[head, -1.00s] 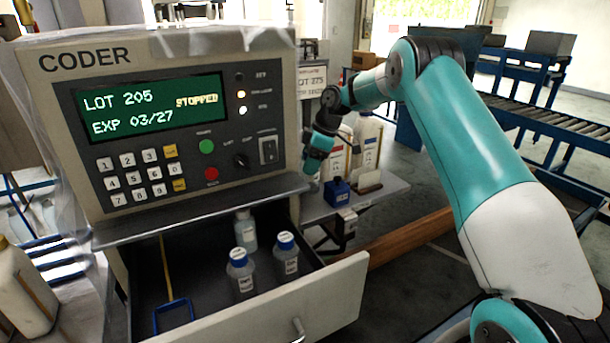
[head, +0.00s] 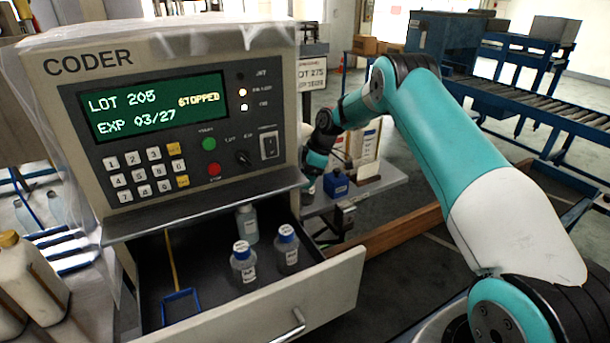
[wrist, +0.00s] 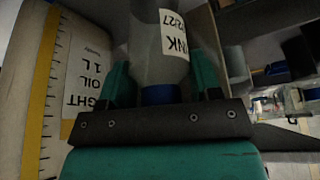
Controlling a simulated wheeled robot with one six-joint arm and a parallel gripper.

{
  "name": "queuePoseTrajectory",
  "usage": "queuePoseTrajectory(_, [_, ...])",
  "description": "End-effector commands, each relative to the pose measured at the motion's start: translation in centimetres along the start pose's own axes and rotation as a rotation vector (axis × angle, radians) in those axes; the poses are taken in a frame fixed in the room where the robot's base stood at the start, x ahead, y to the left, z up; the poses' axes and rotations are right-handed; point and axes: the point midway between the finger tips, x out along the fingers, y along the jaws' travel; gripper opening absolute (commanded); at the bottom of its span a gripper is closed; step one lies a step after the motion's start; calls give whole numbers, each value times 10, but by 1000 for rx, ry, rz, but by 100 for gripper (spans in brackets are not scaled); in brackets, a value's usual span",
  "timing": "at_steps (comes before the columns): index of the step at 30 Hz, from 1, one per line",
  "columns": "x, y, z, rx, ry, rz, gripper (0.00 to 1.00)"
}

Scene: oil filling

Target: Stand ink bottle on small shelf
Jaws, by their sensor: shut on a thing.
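The ink bottle (wrist: 162,60) is clear grey with a white label and a blue cap (wrist: 160,94). In the wrist view my gripper (wrist: 162,85) is shut on it near the cap, one green finger on each side. In the head view my gripper (head: 312,178) is just past the coder's right edge, over the left end of the small shelf (head: 385,181). The bottle's base is out of the wrist picture, so I cannot tell whether it touches the shelf.
A light oil container (wrist: 88,80) is close beside the held bottle. The coder (head: 190,140) rises to the left. Its open drawer (head: 322,285) holds several bottles and a blue-framed tool (head: 180,305).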

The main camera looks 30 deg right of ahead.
Motion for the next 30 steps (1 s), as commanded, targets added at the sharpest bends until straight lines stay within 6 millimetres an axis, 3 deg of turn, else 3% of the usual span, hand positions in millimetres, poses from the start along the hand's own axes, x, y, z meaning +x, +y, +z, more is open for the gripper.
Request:
queuePoseTrajectory(1, [3, 0, 1, 0, 0, 0, 35])
queuePoseTrajectory(2, [2, 0, 1, 0, 0, 0, 65])
queuePoseTrajectory(4, [1, 0, 1, 0, 0, -1, 81])
queuePoseTrajectory(5, [1, 0, 1, 0, 0, -1, 84])
queuePoseTrajectory(17, [-8, 1, 0, 0, 0, 2, 84])
queuePoseTrajectory(30, [-98, 1, 1, -1, 0, 4, 84])
